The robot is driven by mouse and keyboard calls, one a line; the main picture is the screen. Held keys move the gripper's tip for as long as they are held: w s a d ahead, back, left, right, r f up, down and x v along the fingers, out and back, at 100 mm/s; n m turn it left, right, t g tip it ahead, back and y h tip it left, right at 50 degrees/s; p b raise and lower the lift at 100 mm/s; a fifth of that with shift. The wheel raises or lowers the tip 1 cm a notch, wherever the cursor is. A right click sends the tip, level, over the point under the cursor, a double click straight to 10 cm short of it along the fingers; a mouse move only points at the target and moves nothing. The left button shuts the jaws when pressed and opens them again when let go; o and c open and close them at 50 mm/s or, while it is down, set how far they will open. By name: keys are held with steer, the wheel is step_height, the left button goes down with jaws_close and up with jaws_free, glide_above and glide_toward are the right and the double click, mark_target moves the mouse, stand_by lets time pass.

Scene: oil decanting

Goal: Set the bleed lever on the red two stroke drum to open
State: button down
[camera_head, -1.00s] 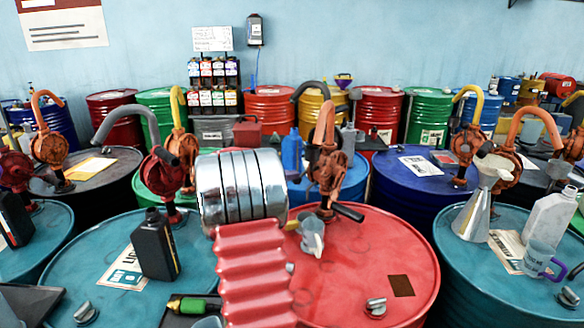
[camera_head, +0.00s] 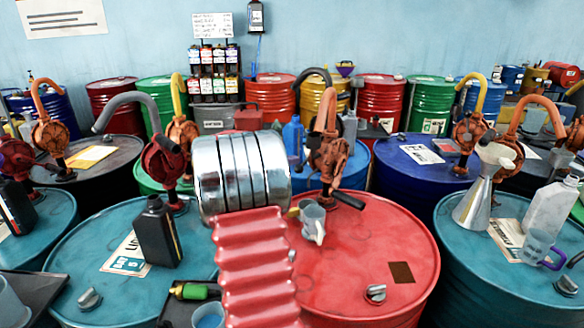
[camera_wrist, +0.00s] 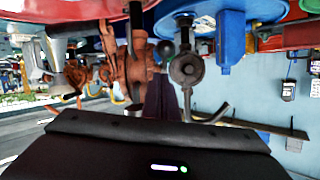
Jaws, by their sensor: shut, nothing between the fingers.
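A large red drum (camera_head: 345,265) stands in front, right of centre, in the head view. I cannot read the words on it. An orange-brown hand pump (camera_head: 328,155) stands at its far side, with a black handle (camera_head: 347,199) sloping down to the right. I cannot tell which part is the bleed lever. In the wrist view, the drum's red rim (camera_wrist: 75,11) is at the top and the pump (camera_wrist: 138,62) is near the centre. My gripper (camera_wrist: 163,92) shows there as dark, closed fingers, empty and close to the pump in the picture; contact is unclear. The head view does not show it.
A grey measuring jug (camera_head: 312,221) stands on the red drum beside the pump. Teal drums stand left and right (camera_head: 505,275), with a black bottle (camera_head: 155,231) and a metal funnel (camera_head: 475,200). Blue drums (camera_head: 425,180) and more pumps crowd behind.

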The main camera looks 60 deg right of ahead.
steer(key=w+a, duration=0.2)
steer(key=a, duration=0.7)
steer(key=shift+w+a+f, duration=0.3)
steer(key=shift+f, duration=0.1)
steer(key=shift+a, duration=0.1)
steer(key=s+a+n+t+y, duration=0.2)
steer(key=a+n, duration=0.5)
steer(key=a, duration=1.1)
steer(key=s+a+f+n+t+y, duration=0.1)
steer(key=s+a+n+t+y, duration=0.2)
steer(key=a, duration=1.6)
steer(key=s+a+n+t+y, duration=0.2)
steer(key=a+n+t+y, duration=0.2)
steer(key=a+n+y, duration=0.5)
steer(key=a+n, duration=0.4)
steer(key=a, duration=0.5)
steer(key=shift+s+a+f, duration=0.2)
steer(key=shift+s+a, duration=0.05)
steer(key=shift+s, duration=0.15)
